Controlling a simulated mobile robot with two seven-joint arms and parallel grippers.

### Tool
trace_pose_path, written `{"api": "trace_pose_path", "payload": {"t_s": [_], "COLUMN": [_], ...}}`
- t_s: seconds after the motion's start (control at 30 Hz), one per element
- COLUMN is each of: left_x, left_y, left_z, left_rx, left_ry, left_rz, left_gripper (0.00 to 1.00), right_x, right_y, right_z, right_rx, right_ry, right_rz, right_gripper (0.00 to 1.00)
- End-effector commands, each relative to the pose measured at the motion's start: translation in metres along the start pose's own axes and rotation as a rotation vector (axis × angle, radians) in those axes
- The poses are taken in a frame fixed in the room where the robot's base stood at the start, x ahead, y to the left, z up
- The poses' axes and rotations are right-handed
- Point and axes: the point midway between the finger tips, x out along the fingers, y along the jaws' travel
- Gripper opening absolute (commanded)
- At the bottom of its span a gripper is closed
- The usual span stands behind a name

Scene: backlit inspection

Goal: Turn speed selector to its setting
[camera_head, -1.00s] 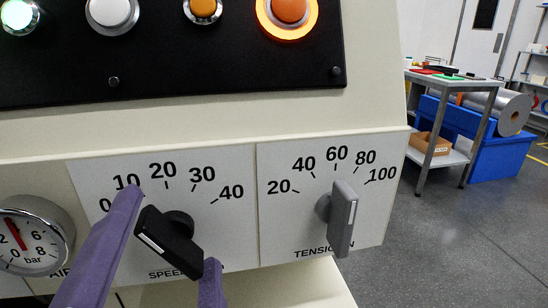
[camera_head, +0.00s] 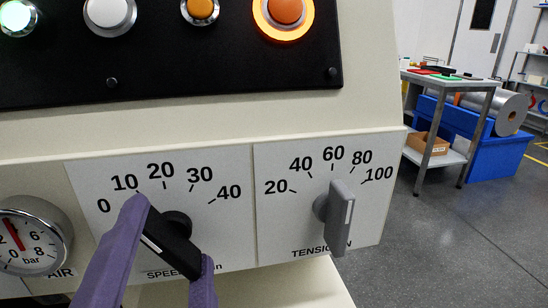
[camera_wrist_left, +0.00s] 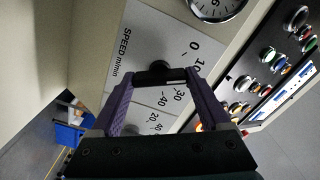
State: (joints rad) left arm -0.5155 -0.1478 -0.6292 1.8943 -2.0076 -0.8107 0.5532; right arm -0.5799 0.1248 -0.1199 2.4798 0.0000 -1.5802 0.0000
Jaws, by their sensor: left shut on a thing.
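The speed selector (camera_head: 176,246) is a black bar knob with a white line, on the white SPEED plate (camera_head: 226,230) marked 0 to 40. Its bar slants from upper left to lower right. The upper-left end, near the 0 and 10 marks, is partly hidden by a finger, so I cannot tell its exact setting. My left gripper (camera_head: 172,231) has purple fingers, one on each end of the bar, shut on it. In the left wrist view the knob (camera_wrist_left: 155,72) sits between the fingertips. My right gripper is not in view.
A grey tension knob (camera_head: 340,217) stands out on the plate to the right. An air gauge (camera_head: 30,238) is at the left. Lit buttons, including an orange one (camera_head: 286,12), sit on the black panel above. A workbench (camera_head: 450,84) and blue bin stand off to the right.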

Motion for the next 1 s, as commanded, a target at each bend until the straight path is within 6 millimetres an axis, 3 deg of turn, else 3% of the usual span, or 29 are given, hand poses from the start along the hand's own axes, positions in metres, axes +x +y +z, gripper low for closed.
{"api": "trace_pose_path", "payload": {"t_s": [0.37, 1.0], "left_x": [0.000, 0.000], "left_y": [-0.001, -0.001], "left_z": [-0.001, -0.001], "left_rx": [0.202, 0.807], "left_ry": [0.002, 0.001], "left_rz": [0.001, 0.001], "left_gripper": [0.24, 0.24], "right_x": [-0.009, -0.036], "right_y": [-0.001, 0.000], "right_z": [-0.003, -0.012], "right_rx": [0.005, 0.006], "right_ry": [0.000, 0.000], "right_rz": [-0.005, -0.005], "right_gripper": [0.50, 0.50]}}
